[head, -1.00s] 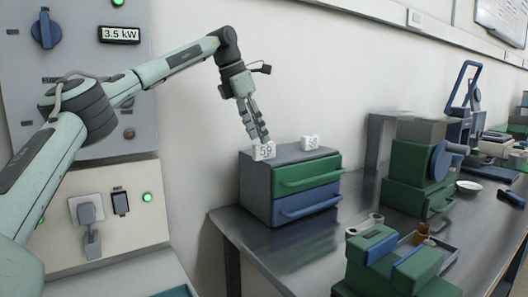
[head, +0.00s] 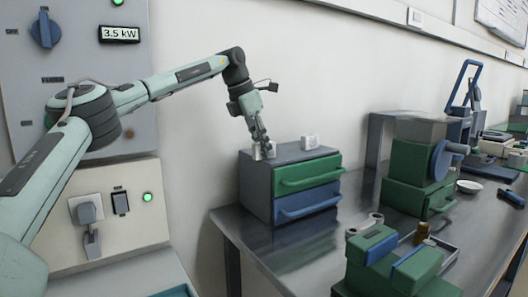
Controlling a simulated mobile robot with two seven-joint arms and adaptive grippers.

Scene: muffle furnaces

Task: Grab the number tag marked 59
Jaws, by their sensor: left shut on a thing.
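The white number tag marked 59 (head: 257,153) is at the top left front of the small drawer cabinet (head: 257,192). Its number was readable earlier; now my left gripper's fingers cover most of it. My left gripper (head: 264,147) points down and is shut on this tag, at the level of the cabinet top. A second white tag (head: 310,142) stands further right on the cabinet, and its number is too small to read. My right gripper is out of view.
The cabinet has a green drawer (head: 308,174) and a blue drawer (head: 308,202). It stands on a grey metal table (head: 300,236). Green machines (head: 418,165) stand to the right. A control panel (head: 80,65) is at the left.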

